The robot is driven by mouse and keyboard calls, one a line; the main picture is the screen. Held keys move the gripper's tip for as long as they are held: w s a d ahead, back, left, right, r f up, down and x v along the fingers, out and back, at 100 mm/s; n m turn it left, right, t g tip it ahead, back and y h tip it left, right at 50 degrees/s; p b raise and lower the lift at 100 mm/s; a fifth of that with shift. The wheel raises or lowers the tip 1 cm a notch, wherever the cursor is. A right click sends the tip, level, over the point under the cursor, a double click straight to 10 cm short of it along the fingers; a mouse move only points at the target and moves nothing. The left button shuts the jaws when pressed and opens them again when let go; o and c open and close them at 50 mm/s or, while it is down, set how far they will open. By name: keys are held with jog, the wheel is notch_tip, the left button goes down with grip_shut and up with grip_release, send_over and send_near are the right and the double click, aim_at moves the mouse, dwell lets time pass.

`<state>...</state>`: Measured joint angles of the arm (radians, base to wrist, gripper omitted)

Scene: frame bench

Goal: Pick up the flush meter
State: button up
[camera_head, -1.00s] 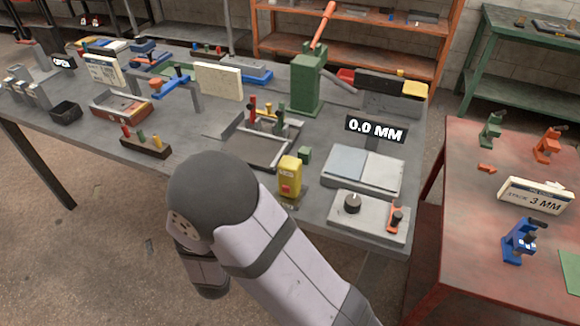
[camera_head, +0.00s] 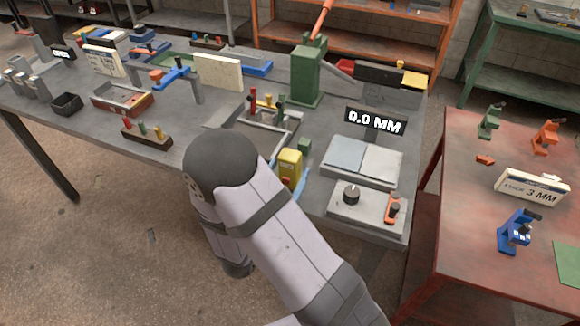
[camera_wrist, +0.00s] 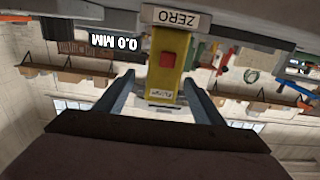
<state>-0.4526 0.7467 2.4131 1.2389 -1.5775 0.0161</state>
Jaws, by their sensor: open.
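The flush meter (camera_head: 289,168) is a small yellow upright block at the front edge of the grey bench, partly hidden by my arm in the head view. In the wrist view the flush meter (camera_wrist: 165,58) shows its red button and a white label, upside down. My gripper (camera_wrist: 160,80) is open, with one blue-grey finger on each side of the meter. I cannot tell whether either finger touches it. In the head view my gripper is mostly hidden behind my arm, with only bits of blue beside the meter.
A small green block (camera_head: 305,146) stands close behind the meter. To the right are a two-tone plate (camera_head: 363,162) with a 0.0 MM display (camera_head: 375,122) and a grey knob box (camera_head: 367,210). A red table (camera_head: 470,220) stands at right.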

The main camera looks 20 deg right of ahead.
aim_at(288, 170)
jog(key=shift+p+x, duration=0.8)
jog(key=shift+x, duration=0.75)
jog(key=shift+f+p+x, duration=0.1)
jog(key=shift+p+x, duration=0.35)
jog(key=shift+x, duration=0.6)
jog(key=shift+f+p+x, duration=0.15)
jog(key=shift+p+x, duration=0.25)
jog(key=shift+x, duration=0.65)
jog(key=shift+w+a, duration=0.15)
jog(key=shift+a, duration=0.05)
jog(key=c, duration=1.2)
